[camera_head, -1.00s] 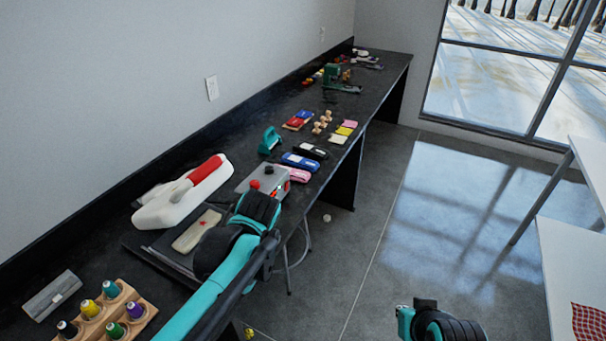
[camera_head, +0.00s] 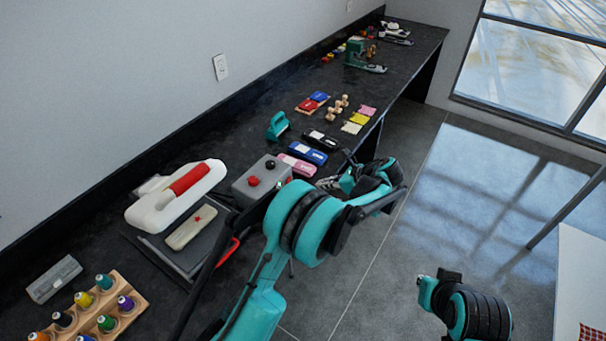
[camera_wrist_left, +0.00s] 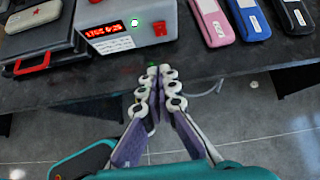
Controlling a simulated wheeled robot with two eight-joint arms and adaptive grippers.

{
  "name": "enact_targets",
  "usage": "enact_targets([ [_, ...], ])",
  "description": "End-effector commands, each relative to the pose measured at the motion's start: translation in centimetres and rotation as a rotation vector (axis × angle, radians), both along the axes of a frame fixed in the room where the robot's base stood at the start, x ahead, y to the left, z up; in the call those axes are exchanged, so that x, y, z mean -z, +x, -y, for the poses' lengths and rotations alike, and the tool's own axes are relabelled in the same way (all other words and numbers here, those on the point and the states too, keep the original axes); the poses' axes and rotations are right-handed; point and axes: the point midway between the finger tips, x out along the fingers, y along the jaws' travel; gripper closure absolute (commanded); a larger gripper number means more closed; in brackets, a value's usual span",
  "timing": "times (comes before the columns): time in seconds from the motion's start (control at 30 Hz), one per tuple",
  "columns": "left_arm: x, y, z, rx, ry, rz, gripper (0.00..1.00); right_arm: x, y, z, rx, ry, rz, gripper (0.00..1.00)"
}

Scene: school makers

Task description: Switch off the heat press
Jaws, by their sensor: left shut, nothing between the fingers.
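In the left wrist view, the box front (camera_wrist_left: 150,28) has a lit red display (camera_wrist_left: 103,31) and a small green-lit button (camera_wrist_left: 134,23). My left gripper (camera_wrist_left: 154,72) is shut and empty, just in front of and below the box front, apart from it. In the head view, my left arm partly hides the box's near side.
A white piece with a red handle (camera_head: 140,213) lies behind the base. Pink, blue and black cases (camera_head: 308,154) lie right of the box. A thread-spool rack (camera_head: 128,296) stands at the near left. The floor (camera_head: 400,250) right of the bench is open.

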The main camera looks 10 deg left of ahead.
Motion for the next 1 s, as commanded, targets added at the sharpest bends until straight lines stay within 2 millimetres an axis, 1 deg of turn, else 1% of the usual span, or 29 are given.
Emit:
enact_targets([
  [0.13, 0.4, 0.2, 0.3, 0.014, 0.021, -0.017, 1.00, -0.1, 0.0, 0.0, 0.000, 0.000, 0.000, 1.00],
  [0.4, 0.5, 0.2, 0.3, 0.014, 0.022, -0.019, 1.00, -0.1, 0.0, 0.0, 0.000, 0.000, 0.000, 1.00],
  [0.57, 1.0, 0.4, -0.3, 0.012, 0.020, -0.018, 1.00, 0.1, 0.0, 0.0, 0.000, 0.000, 0.000, 1.00],
  [0.73, 2.8, 1.1, -2.3, 0.011, 0.020, -0.017, 1.00, 1.0, 0.0, 0.0, 0.000, 0.000, 0.000, 1.00],
  [1.0, 6.6, 2.6, -6.6, 0.010, 0.020, -0.017, 1.00, 2.7, 0.0, 0.0, 0.000, 0.000, 0.000, 1.00],
])
